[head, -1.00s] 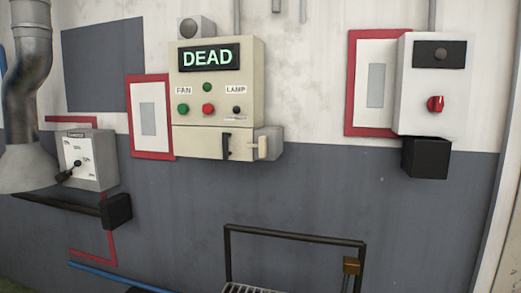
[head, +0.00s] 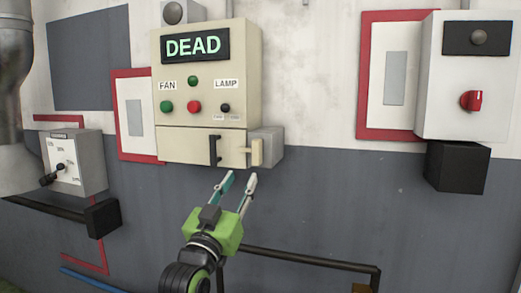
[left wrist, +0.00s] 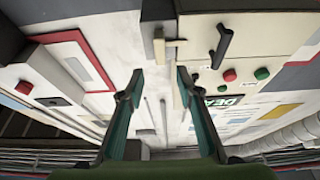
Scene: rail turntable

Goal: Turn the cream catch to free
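The cream catch (head: 257,152) is on the right edge of the lower door of the cream control box, beside a grey block. Its bar stands upright in the head view, with a short stub to its left. It also shows in the left wrist view (left wrist: 159,46), ahead of the fingers. My left gripper (head: 239,178) is just below the catch in the head view, its two fingers apart and pointing up towards it. In the left wrist view the gripper (left wrist: 157,82) is open with nothing between the fingertips. My right gripper is not in view.
The cream box (head: 240,80) has a lit DEAD display (head: 195,46), buttons and a black door handle (head: 214,150). A grey box with a red knob (head: 471,100) is at right. A dark rail (head: 310,258) runs below. A lever box (head: 75,160) is at left.

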